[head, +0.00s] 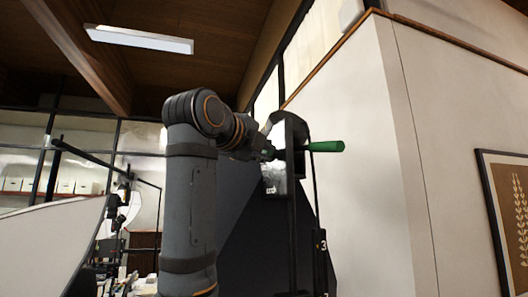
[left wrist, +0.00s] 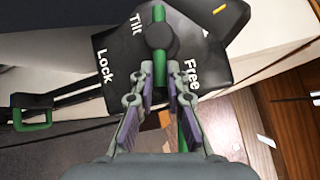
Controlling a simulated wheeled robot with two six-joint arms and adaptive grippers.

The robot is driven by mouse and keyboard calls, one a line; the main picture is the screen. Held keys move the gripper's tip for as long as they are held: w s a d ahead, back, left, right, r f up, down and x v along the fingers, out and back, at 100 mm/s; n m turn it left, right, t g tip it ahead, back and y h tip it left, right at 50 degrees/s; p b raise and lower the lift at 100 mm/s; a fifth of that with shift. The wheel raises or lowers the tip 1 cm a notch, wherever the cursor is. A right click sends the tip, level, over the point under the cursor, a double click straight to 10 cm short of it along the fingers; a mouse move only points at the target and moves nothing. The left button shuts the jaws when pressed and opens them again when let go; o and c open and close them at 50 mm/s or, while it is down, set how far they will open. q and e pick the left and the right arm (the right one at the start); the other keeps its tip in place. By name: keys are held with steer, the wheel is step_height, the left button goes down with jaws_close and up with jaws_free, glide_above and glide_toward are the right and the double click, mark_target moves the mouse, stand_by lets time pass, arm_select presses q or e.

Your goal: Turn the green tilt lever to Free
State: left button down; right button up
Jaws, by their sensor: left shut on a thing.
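The green tilt lever (left wrist: 158,13) shows in the left wrist view above a dark round hub on a black plate (left wrist: 118,48). The plate reads Tilt at the top, Lock at the left and Free at the right. In the head view my left gripper (head: 262,150) is at the black bracket, partly hidden. My right gripper is not in view.
A green handle (head: 325,147) sticks out to the right of the black bracket (head: 291,165) in the head view. Another green grip (left wrist: 32,118) is on a black bar at the left wrist view's left. A pale wall (head: 350,210) stands behind.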

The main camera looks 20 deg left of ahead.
arm_select(q)
steer(key=shift+r+n+g, duration=0.7)
steer(key=shift+n+g, duration=0.2)
steer(key=shift+n, duration=0.1)
steer(key=c, duration=1.3)
jaws_free()
steer(key=shift+c, duration=0.2)
steer(key=v, duration=0.7)
steer(key=shift+s, duration=0.25)
steer(key=shift+w, duration=0.15)
